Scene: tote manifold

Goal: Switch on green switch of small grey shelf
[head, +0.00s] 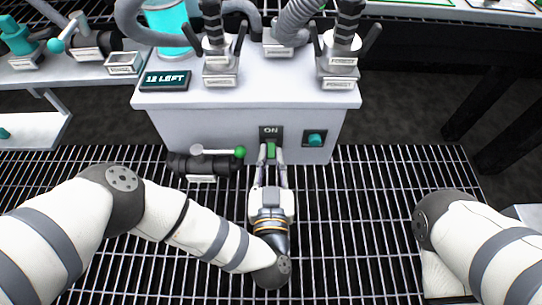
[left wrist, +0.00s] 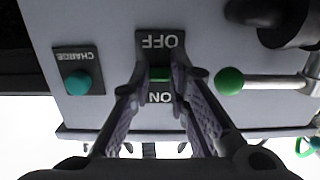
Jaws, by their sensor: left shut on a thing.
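The small grey shelf (head: 215,125) stands ahead of me in the head view. Its front carries a green switch (head: 271,151) below an ON label. In the left wrist view the green switch (left wrist: 160,74) sits between the OFF and ON labels, which appear upside down. My left gripper (head: 271,158) reaches up to the panel, its two fingers shut on the green switch, one on each side. The fingers hide part of the switch, and I cannot tell which way it is set. My right arm shows at the right of the head view, but its gripper is not in view.
A teal CHARGE button (left wrist: 78,82) is beside the switch. A black valve with a green-tipped lever (left wrist: 230,81) is on its other side, close to the left gripper. Hoses, joysticks and a "12 LEFT" display (head: 165,81) are on the shelf top. Grated floor lies below.

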